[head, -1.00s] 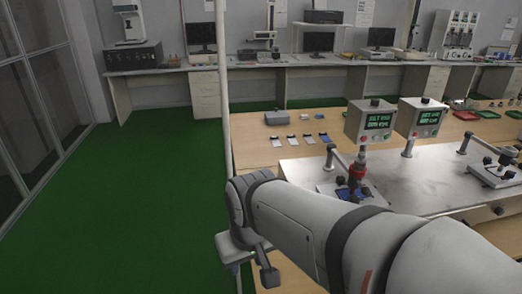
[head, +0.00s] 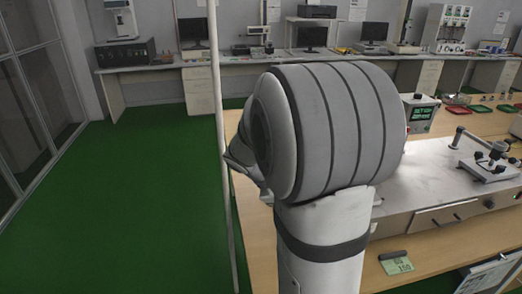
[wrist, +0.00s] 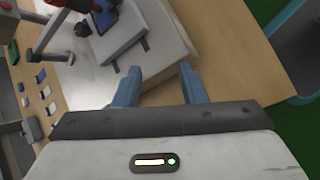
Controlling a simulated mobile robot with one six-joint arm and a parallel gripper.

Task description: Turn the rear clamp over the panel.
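My gripper (wrist: 160,88) is open and empty in the wrist view, its two blue-grey fingers apart above the bench's edge. In the head view my own arm hides it. A test fixture with a grey lever arm (wrist: 45,35) and a red part (wrist: 75,4) shows at the top left of the wrist view, apart from the fingers.
Small blue and white pieces (wrist: 42,92) lie on the wooden table. Green floor is free at left.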

